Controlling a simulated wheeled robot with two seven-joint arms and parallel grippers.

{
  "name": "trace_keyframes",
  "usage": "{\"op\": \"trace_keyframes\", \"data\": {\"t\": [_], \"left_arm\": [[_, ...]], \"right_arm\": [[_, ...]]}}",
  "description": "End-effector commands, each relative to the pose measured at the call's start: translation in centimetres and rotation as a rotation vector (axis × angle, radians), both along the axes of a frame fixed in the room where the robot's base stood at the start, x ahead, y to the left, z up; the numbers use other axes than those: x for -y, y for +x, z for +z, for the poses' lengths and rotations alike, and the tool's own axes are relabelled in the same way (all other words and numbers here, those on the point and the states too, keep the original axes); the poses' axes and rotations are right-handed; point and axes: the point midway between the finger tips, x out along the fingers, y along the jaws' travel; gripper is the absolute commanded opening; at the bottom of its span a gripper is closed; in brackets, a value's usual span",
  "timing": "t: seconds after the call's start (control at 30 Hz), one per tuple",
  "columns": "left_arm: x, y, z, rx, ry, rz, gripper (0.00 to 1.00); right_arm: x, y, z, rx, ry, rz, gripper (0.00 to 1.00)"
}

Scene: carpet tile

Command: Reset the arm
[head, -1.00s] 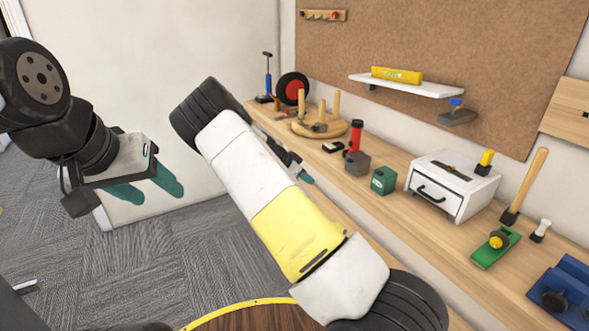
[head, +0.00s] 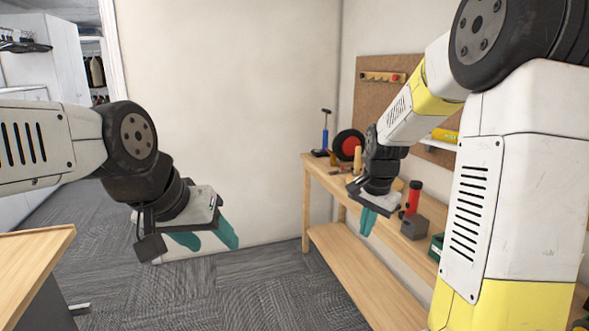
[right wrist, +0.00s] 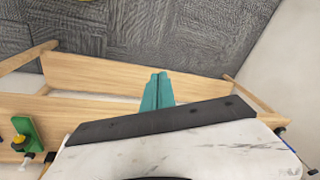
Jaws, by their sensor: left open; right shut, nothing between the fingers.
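My left gripper (head: 208,240) hangs at the left of the head view, its two teal fingers apart and empty, in front of the pale wall. My right arm comes in from the right of the head view. My right gripper (head: 367,222) points down in front of the wooden workbench, its teal fingers together. In the right wrist view the right gripper (right wrist: 158,90) shows shut with nothing between its fingers, over the bench's lower shelf. It looks apart from the bench items.
A lower shelf (head: 345,262) lies beneath. Another wooden table (head: 36,250) is at lower left. Grey carpet between is clear.

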Motion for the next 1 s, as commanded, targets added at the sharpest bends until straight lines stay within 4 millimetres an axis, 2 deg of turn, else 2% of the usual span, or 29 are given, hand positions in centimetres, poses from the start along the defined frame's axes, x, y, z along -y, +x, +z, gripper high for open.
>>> {"op": "trace_keyframes", "data": {"t": [0.03, 0.1, 0.3, 0.4, 0.53, 0.6, 0.73, 1.0], "left_arm": [[0.0, 0.0, 0.0, 0.0, 0.0, 0.0, 0.55], [0.0, 0.0, 0.0, 0.0, 0.0, 0.0, 0.55], [0.0, 0.0, 0.0, 0.0, 0.0, 0.0, 0.55], [0.0, 0.0, 0.0, 0.0, 0.0, 0.0, 0.55], [0.0, 0.0, 0.0, 0.0, 0.0, 0.0, 0.55], [0.0, 0.0, 0.0, 0.0, 0.0, 0.0, 0.55], [0.0, 0.0, 0.0, 0.0, 0.0, 0.0, 0.55], [0.0, 0.0, 0.0, 0.0, 0.0, 0.0, 0.55]], "right_arm": [[-0.3, -1.6, 1.8, 0.031, 0.026, 0.051, 0.0], [-0.9, -3.8, 3.7, 0.067, 0.046, 0.138, 0.0], [-2.3, -10.5, 8.3, 0.198, 0.043, 0.389, 0.0], [-2.9, -14.0, 9.8, 0.263, 0.007, 0.511, 0.0], [-3.6, -17.6, 10.7, 0.331, -0.057, 0.638, 0.0], [-3.8, -18.9, 10.8, 0.354, -0.088, 0.689, 0.0], [-4.1, -20.4, 10.9, 0.377, -0.128, 0.745, 0.0], [-4.1, -20.8, 10.8, 0.382, -0.139, 0.761, 0.0]]}}
